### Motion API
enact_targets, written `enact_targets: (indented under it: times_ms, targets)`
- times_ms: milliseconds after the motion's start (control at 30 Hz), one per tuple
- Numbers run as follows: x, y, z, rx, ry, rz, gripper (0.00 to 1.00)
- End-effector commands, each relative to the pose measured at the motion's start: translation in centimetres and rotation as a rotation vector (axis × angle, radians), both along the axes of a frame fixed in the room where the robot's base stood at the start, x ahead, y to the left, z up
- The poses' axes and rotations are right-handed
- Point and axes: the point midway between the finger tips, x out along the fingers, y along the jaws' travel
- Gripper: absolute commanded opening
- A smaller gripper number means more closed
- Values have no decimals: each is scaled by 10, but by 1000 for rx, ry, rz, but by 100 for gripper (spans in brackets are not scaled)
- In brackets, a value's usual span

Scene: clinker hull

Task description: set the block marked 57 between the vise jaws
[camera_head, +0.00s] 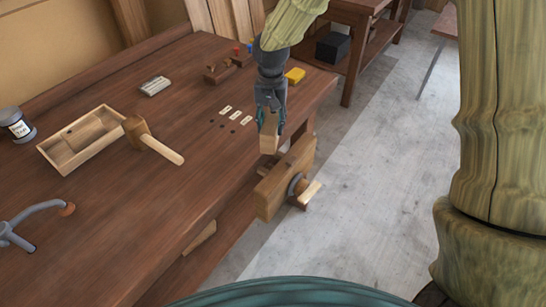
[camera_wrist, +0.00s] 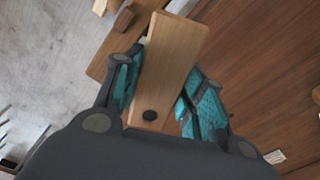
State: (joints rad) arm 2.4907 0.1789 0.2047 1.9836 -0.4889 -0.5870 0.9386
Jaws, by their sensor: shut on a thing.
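My gripper (camera_head: 270,118) is shut on a light wooden block (camera_head: 269,143), held at the table's front edge beside the vise. In the wrist view my gripper (camera_wrist: 160,95) has its teal finger pads on either side of the block (camera_wrist: 172,65), which is long and has a dark round spot near its lower end. No number is readable on it. The vise's wooden front jaw (camera_head: 272,192) is on the table's front side, with a screw and handle (camera_head: 304,191). In the wrist view the jaw (camera_wrist: 100,66) is partly hidden behind the block. The gap between the jaws is not clear.
The workbench (camera_head: 120,220) carries a mallet (camera_head: 153,140), an open wooden tray (camera_head: 62,165), a jar (camera_head: 17,125), a small wooden plane (camera_head: 221,72), white labels (camera_head: 233,116) beside dark holes, and a yellow block (camera_head: 295,75). Open floor lies right of the vise.

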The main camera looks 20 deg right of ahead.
Motion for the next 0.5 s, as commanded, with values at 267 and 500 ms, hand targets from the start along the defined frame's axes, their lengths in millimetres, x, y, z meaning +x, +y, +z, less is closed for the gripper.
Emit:
enact_targets:
  times_ms: [267,500]
  targets:
    - [-7,-5,5,1,2,-343,1]
    - [-9,-7,0,1,4,-444,1]
